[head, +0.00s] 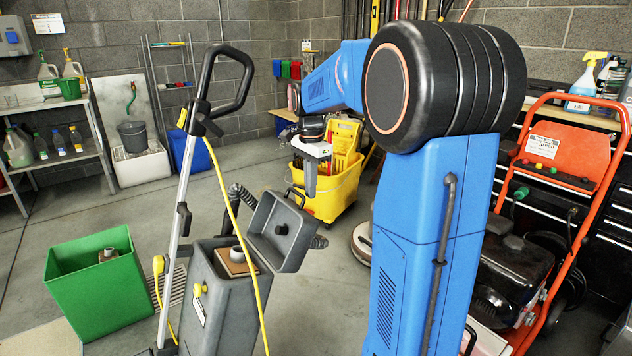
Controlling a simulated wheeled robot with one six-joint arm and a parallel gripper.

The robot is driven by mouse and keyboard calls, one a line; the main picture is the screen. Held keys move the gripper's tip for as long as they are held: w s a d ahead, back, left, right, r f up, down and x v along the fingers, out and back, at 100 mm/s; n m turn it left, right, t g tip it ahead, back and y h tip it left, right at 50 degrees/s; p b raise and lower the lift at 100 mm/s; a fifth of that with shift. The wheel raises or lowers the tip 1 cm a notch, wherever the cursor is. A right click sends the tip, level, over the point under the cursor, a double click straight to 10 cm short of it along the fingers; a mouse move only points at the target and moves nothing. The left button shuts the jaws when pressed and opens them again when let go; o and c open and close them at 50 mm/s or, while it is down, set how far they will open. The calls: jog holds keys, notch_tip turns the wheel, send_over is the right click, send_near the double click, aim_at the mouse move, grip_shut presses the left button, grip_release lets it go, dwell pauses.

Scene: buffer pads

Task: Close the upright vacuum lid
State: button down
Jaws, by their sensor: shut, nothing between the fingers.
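The upright vacuum (222,312) is a grey box body with a tall silver pole and a black loop handle. In the open top sits a tan pad (233,262) with a white round collar. My gripper (311,194) points down just above and behind the lid's upper right edge. Its fingers look closed together and hold nothing. Whether it touches the lid, I cannot tell.
A yellow cord (228,205) hangs along the vacuum's pole and body. A green bin (98,285) stands left of the vacuum. A yellow mop bucket (335,190) stands behind my gripper. An orange-framed machine (565,150) is at the right. Floor between bin and back wall is mostly clear.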

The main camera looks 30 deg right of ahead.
jog(key=shift+a+r, duration=0.3)
jog(key=shift+a, duration=0.5)
jog(key=shift+a, duration=0.1)
jog(key=shift+a+r+h, duration=0.3)
jog(key=shift+a+r, duration=0.05)
jog(key=shift+a, duration=0.05)
jog(key=a+r+h, duration=0.2)
jog(key=a+r, duration=0.2)
jog(key=a, duration=0.6)
jog(key=shift+s+a+r+h, duration=0.25)
jog(key=shift+a+h, duration=0.05)
jog(key=shift+a, duration=0.1)
